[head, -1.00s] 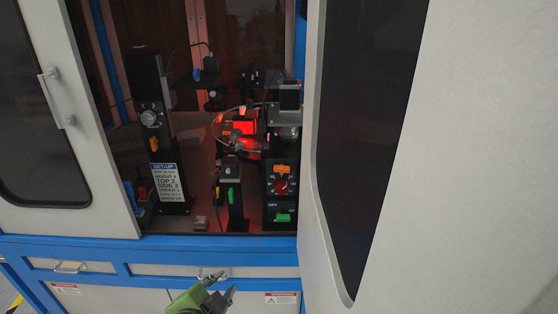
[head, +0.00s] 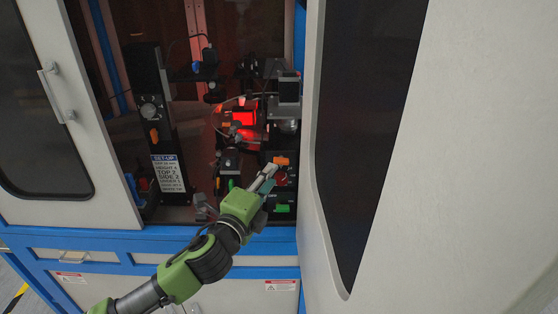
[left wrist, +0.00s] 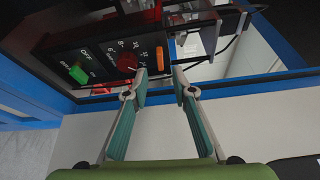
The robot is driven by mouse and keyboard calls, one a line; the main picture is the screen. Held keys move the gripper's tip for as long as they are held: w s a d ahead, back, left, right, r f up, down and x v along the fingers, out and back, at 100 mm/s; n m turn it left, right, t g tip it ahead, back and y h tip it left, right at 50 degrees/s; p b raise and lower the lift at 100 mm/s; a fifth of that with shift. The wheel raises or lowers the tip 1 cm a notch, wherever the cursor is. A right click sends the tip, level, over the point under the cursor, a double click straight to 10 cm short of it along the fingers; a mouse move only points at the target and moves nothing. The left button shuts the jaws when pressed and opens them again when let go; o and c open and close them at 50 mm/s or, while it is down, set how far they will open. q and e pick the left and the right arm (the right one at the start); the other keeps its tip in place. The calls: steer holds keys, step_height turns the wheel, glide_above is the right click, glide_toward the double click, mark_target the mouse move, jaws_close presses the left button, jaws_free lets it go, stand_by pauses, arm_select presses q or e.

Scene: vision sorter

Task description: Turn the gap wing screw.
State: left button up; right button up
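My left gripper (head: 268,180) is in front of the black control box, and its fingers show open and empty in the left wrist view (left wrist: 159,72). No screw is legibly marked as the gap one. An orange knob (head: 154,135) is on the tall black post, and a blue knob (head: 196,68) is on the arm at its top. A green piece (head: 231,184) on the short middle post is partly hidden by my gripper. The box carries an orange piece (head: 281,161), a red dial (left wrist: 127,62) and a green switch (left wrist: 78,74). My right gripper is not in view.
An open cabinet door (head: 370,130) stands close on the right. The blue sill (head: 150,240) runs under my left arm. A set-up label (head: 167,172) is on the tall post. A red-lit part (head: 243,118) sits deeper inside.

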mark_target(280, 163)
arm_select(q)
steer(key=p+x, duration=0.1)
steer(key=x, duration=0.6)
steer(key=shift+w, duration=0.1)
jaws_close()
